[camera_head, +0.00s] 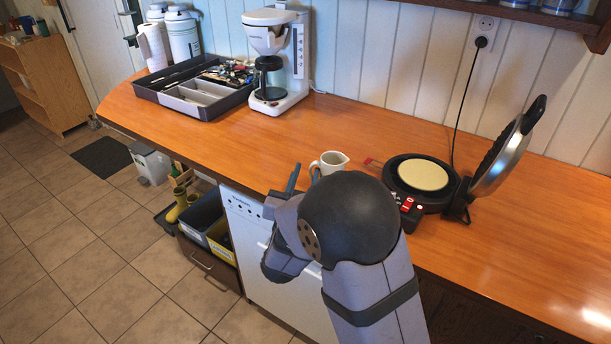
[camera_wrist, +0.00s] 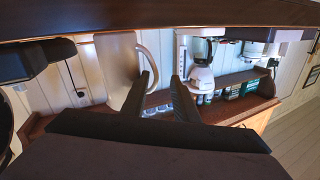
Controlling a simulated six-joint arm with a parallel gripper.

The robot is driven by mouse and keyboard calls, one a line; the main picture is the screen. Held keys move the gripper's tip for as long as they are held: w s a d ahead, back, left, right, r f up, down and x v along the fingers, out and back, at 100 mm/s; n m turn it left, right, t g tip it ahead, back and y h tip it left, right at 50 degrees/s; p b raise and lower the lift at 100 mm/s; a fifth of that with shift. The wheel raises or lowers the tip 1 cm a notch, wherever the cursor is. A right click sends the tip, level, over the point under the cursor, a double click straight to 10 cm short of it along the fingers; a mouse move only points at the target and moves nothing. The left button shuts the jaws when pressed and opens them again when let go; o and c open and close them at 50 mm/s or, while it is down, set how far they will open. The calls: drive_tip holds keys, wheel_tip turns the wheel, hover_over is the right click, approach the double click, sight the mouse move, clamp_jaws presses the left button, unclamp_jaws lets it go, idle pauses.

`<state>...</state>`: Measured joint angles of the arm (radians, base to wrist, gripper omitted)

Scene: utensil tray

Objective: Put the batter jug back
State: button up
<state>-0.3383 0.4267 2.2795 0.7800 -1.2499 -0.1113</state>
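The batter jug is a white jug (camera_head: 332,161) standing upright on the wooden counter, just left of the waffle iron. Its handle faces left, toward my gripper (camera_head: 304,178). In the wrist view, which is upside down, the jug (camera_wrist: 116,68) shows at the left with its handle (camera_wrist: 155,58) curving toward my fingers (camera_wrist: 163,88). The fingers are apart. The left finger there overlaps part of the handle, and the handle's end shows in the gap; whether they touch is unclear. My arm hides the counter in front of the jug.
The waffle iron (camera_head: 409,192) stands open right of the jug, with pale batter (camera_head: 423,175) on its plate and its lid (camera_head: 497,158) raised. A coffee maker (camera_head: 275,55) and a utensil tray (camera_head: 150,92) stand at the back left. Counter between tray and jug is clear.

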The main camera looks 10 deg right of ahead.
drive_tip(key=shift+r, duration=0.2)
drive_tip(key=b+v, duration=0.2)
drive_tip(key=v, duration=1)
drive_tip(key=shift+a+f, duration=0.1)
drive_tip(key=shift+f, duration=0.05)
